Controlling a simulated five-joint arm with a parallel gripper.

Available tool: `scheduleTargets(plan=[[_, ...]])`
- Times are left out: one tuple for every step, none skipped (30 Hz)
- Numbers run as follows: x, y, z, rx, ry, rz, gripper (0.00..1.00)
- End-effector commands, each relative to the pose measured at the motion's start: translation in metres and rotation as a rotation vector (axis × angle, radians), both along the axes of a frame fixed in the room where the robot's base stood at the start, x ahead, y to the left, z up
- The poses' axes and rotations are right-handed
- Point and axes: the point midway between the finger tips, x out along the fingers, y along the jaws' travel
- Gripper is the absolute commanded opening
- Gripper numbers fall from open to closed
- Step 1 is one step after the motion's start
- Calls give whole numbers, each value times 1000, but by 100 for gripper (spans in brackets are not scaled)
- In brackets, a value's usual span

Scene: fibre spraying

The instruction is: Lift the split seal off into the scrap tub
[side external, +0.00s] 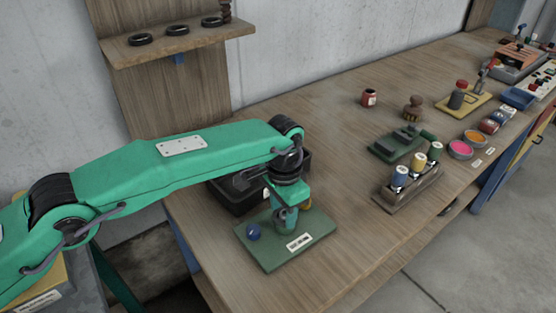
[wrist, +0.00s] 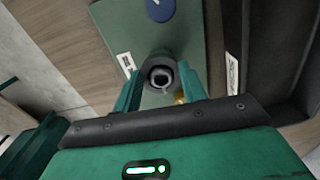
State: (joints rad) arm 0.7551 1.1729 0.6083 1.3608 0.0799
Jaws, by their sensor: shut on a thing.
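The split seal, a dark round ring (wrist: 158,56), is between my gripper's fingers in the wrist view. It surrounds a pale metal core over a green plate (wrist: 110,22); I cannot tell if it is seated or raised. My gripper (wrist: 159,74) is shut on the ring. In the side view my gripper (side external: 286,222) points down at the green plate (side external: 272,257) and hides the ring. The black tub (side external: 232,197), apparently the scrap tub, stands just behind the plate, partly hidden by my arm. It also shows in the wrist view (wrist: 243,70) at right.
A blue knob (side external: 254,232) is on the plate, and a brass piece (side external: 308,203) is beside my gripper. The bench middle is clear.

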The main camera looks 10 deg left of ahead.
Motion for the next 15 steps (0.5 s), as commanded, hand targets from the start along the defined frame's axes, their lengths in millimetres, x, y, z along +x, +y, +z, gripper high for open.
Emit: scheduleTargets(plan=[[0, 0, 3, -1, -1, 0, 20], [0, 0, 4, -1, -1, 0, 20], [0, 0, 7, -2, -2, 0, 20], [0, -1, 9, -2, -2, 0, 20], [0, 0, 11, -2, -2, 0, 20], [0, 0, 15, -1, -1, 0, 20], [0, 0, 18, -1, -1, 0, 20], [0, 0, 21, -1, -1, 0, 20], [1, -1, 24, -2, -2, 0, 20], [1, -1, 27, -2, -2, 0, 20], [0, -1, 30, -1, -1, 0, 20], [0, -1, 33, -1, -1, 0, 20], [1, -1, 36, -2, -2, 0, 20], [1, -1, 39, -2, -2, 0, 20], [-2, -1, 41, -1, -1, -1, 20]])
